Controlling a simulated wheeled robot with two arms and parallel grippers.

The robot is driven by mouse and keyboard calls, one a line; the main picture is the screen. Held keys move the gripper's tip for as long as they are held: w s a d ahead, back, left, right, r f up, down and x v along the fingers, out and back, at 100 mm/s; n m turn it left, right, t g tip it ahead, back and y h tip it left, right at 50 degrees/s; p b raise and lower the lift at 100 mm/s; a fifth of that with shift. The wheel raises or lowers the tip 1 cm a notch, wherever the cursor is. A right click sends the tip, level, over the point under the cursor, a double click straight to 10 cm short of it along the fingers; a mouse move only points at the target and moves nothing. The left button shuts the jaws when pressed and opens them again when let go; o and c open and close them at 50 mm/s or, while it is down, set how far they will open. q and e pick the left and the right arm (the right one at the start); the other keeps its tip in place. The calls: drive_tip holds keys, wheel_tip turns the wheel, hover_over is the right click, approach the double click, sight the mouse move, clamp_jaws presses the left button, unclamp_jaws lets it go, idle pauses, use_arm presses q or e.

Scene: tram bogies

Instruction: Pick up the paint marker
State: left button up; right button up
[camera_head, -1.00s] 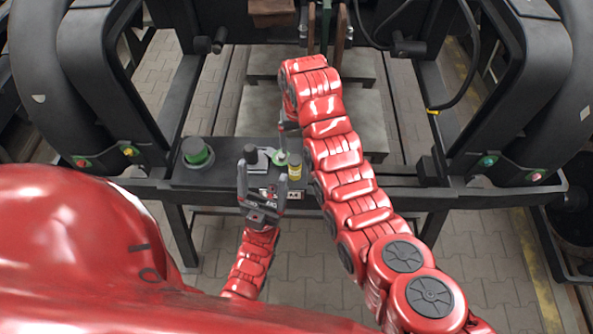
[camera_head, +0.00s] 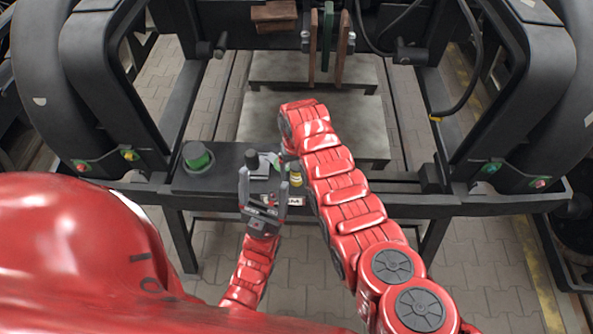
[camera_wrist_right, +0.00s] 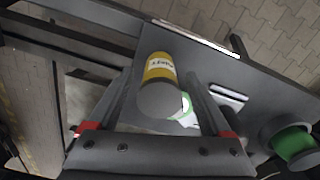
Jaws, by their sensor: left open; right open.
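The paint marker (camera_wrist_right: 160,72) is a short cylinder with a yellow label and a grey end. In the right wrist view it shows between the two fingers of my open right gripper (camera_wrist_right: 161,88); I cannot tell whether they touch it. In the head view the marker (camera_head: 296,178) stands on the dark shelf, partly covered by my right arm. My right gripper is mostly hidden there behind that arm. My left gripper (camera_head: 263,178) is open at the shelf's front edge, left of the marker.
A green spool on a dark base (camera_head: 198,157) stands at the left of the shelf (camera_head: 225,180). It also shows in the right wrist view (camera_wrist_right: 292,143). A green and white round item (camera_wrist_right: 186,106) lies close beside the marker. Dark bogie frames flank both sides.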

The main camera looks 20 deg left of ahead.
drive_tip(key=shift+f, duration=0.7)
clamp_jaws()
